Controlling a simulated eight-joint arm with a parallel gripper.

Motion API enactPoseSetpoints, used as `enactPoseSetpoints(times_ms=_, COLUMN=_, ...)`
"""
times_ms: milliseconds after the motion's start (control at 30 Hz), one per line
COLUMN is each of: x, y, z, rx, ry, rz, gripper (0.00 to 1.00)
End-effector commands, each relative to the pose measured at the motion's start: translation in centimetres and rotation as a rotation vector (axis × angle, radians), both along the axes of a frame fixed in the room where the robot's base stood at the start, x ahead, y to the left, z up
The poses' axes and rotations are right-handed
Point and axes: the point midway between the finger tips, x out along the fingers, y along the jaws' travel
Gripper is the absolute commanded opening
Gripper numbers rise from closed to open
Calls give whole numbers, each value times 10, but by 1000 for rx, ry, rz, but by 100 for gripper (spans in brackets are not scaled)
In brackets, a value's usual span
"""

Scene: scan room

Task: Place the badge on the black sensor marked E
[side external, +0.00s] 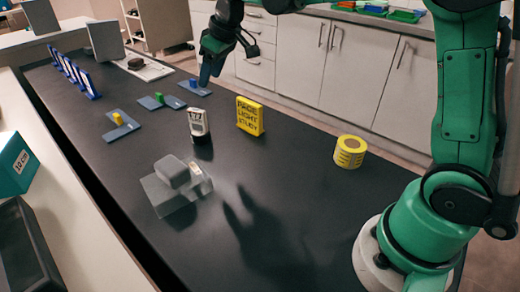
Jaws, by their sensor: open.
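My gripper (226,64) is raised above the far part of the black table (300,215), with its fingers spread and nothing seen between them. A small upright white tag with dark digits, perhaps the badge (198,120), stands on the table below and in front of the gripper, apart from it. Its lower part is black. I cannot make out a black sensor marked E; several blue-framed upright panels (82,76) stand in a row at the far left, their marks too small to read.
Blue-grey plates with a yellow block (117,118), a green block (159,97) and a blue block (193,84) lie mid-table. A yellow sign (249,116), a yellow tape roll (350,151) and a grey device (177,184) stand nearer. The front table is clear.

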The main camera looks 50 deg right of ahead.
Motion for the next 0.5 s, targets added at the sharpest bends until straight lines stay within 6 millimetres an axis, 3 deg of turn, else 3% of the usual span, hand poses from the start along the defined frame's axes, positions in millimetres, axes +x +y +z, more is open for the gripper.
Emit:
enactPoseSetpoints(times_ms=100, x=-40, y=6, z=11, rx=-1, ry=-34, rz=-69, gripper=49)
enactPoseSetpoints(times_ms=233, x=-85, y=10, z=10, rx=5, ry=-81, rz=-151, gripper=49)
enactPoseSetpoints(times_ms=400, x=-138, y=12, z=-7, rx=21, ry=-140, rz=-245, gripper=49)
enactPoseSetpoints(times_ms=500, x=-159, y=13, z=-20, rx=31, ry=-168, rz=-285, gripper=49)
